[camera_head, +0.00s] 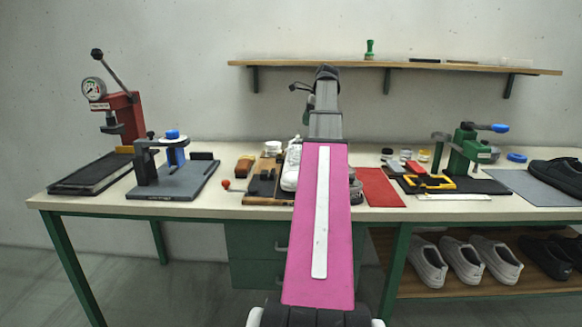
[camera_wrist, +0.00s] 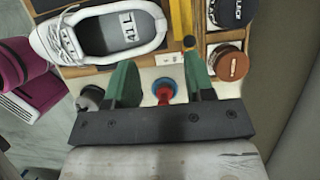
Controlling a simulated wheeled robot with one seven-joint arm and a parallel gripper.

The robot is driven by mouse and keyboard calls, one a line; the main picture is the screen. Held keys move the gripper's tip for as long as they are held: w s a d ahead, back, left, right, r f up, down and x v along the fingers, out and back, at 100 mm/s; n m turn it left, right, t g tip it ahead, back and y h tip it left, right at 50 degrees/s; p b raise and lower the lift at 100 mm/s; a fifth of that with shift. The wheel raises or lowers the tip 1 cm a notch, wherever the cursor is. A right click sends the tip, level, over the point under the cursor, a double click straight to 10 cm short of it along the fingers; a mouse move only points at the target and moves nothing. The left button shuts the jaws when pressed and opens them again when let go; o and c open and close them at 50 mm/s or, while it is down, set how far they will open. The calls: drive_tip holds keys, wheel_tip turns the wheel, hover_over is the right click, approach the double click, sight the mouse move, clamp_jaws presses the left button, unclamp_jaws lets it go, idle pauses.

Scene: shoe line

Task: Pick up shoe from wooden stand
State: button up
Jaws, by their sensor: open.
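A white shoe (camera_wrist: 108,30) with a dark insole lies at the upper left of the wrist view, over a wooden stand (camera_wrist: 76,71) that shows at its edge. In the head view, part of the white shoe (camera_head: 291,166) shows on the table, left of my arm; the rest is hidden behind the arm. My gripper (camera_wrist: 159,58) has green fingers, spread apart with nothing held between them. The shoe is beyond and left of the fingers, apart from them as far as I can tell. The head view does not show the fingers clearly.
A red and blue knob (camera_wrist: 163,90) shows between the fingers. Round tins (camera_wrist: 228,63) stand to the right. A red press (camera_head: 122,112) and blue-handled clamp (camera_head: 172,150) are left on the table; a green press (camera_head: 470,150) is right. A wall shelf (camera_head: 420,65) hangs above.

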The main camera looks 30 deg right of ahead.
sight(297, 142)
drive_tip(key=x, duration=1)
drive_tip(key=shift+a+f, duration=0.1)
drive_tip(key=shift+f, duration=0.1)
clamp_jaws()
